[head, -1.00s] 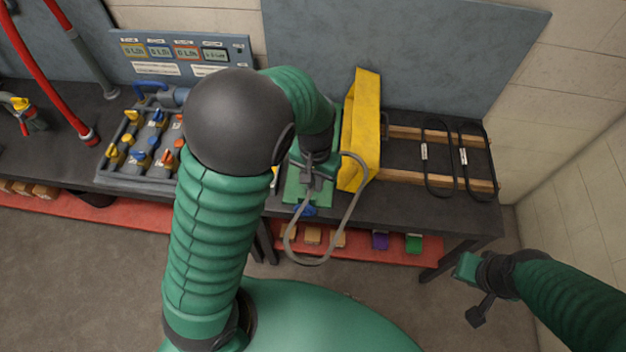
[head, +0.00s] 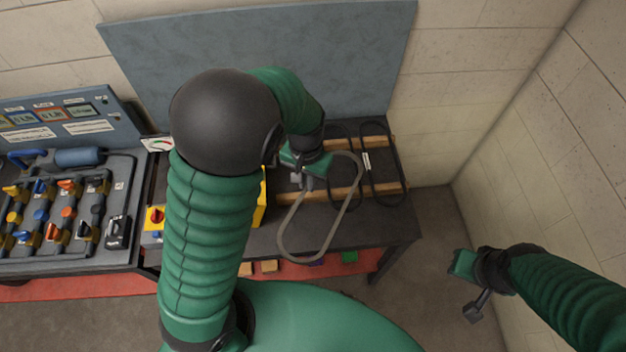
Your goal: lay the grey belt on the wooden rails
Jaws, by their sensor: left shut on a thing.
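The grey belt (head: 346,212) is a long loop that hangs from my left gripper (head: 297,182). My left gripper is shut on the belt, over the left part of the rails. The two wooden rails (head: 376,189) lie on the dark bench at the right. Two black belts (head: 400,165) lie across them, one with a white tag (head: 367,163); the left one is partly hidden by my gripper and the grey belt. My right gripper (head: 466,289) is off to the right, over the floor, apart from the bench; its jaws look spread and empty.
A yellow guard (head: 260,208) stands left of the rails, mostly hidden by my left arm. A motor panel (head: 62,215) with coloured knobs is at far left. A grey board (head: 350,60) stands behind the bench. A wall (head: 530,150) closes off the right.

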